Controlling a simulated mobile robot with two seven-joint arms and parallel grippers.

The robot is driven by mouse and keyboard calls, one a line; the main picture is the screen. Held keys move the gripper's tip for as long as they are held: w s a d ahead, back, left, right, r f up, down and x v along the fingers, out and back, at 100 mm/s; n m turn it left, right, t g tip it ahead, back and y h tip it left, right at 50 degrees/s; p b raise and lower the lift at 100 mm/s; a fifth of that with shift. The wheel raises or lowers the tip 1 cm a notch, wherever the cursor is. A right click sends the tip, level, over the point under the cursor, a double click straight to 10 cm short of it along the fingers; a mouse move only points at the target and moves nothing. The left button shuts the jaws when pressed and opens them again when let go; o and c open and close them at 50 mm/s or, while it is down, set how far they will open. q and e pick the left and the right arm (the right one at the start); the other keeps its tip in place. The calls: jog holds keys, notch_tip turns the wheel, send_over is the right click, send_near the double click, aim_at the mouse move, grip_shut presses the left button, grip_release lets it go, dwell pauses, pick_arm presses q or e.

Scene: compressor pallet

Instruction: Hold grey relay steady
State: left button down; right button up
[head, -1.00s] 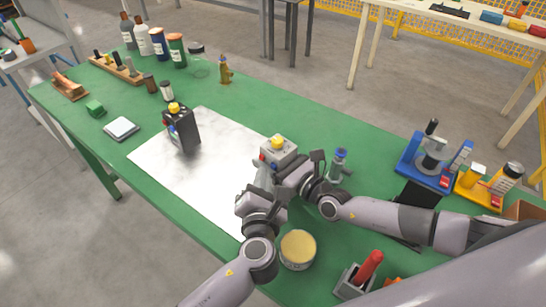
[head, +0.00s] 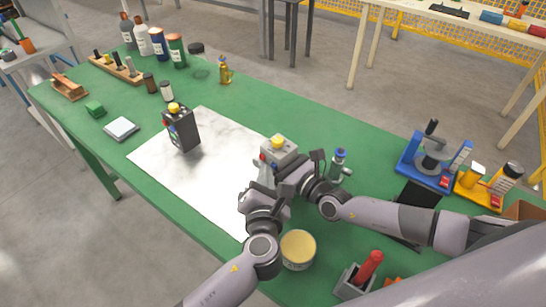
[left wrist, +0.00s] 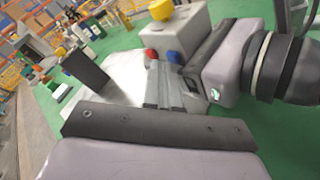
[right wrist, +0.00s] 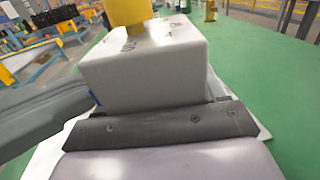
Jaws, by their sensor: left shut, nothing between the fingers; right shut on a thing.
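The grey relay (head: 279,148), a light grey box with a yellow knob on top, stands upright at the right edge of the silver sheet. My right gripper (head: 291,168) is shut on it from the near right side. The relay fills the middle of the right wrist view (right wrist: 145,70). In the left wrist view the relay (left wrist: 170,42) shows a red and a blue button. My left gripper (head: 266,177) is shut and empty, its fingertips close to the button side. I cannot tell whether they touch it.
A black relay (head: 183,131) with a yellow knob stands on the silver sheet (head: 215,170). A tin with a pale yellow top (head: 298,249) is beside my left wrist. A small bottle-like item (head: 339,163) stands right of my right gripper. The sheet's middle is clear.

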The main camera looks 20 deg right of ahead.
pick_arm(q)
jog(key=shift+w+d+r, duration=0.1)
jog(key=shift+w+d, duration=0.05)
jog(key=shift+d, duration=0.3)
pick_arm(e)
jog(key=shift+s+a, duration=0.2)
jog(key=shift+a, duration=0.2)
pick_arm(q)
jog(key=shift+w, duration=0.2)
pick_arm(e)
jog(key=shift+s, duration=0.1)
jog(key=shift+f, duration=0.1)
dwell(0.4)
pick_arm(q)
jog(key=shift+s+a+r, duration=0.15)
jog(key=shift+s+a, duration=0.1)
jog(key=shift+s, duration=0.05)
jog(key=shift+s+r, duration=0.1)
jog(key=shift+s, duration=0.1)
jog(key=shift+a, duration=0.1)
jog(key=shift+s+a, duration=0.5)
jog(key=shift+a, duration=0.4)
jog(key=shift+s+a, duration=0.45)
jog(key=shift+a, duration=0.5)
jog(key=shift+s+a, duration=0.5)
jog(key=shift+a, duration=0.4)
pick_arm(e)
jog(key=shift+w+d, duration=0.2)
jog(key=shift+d, duration=0.1)
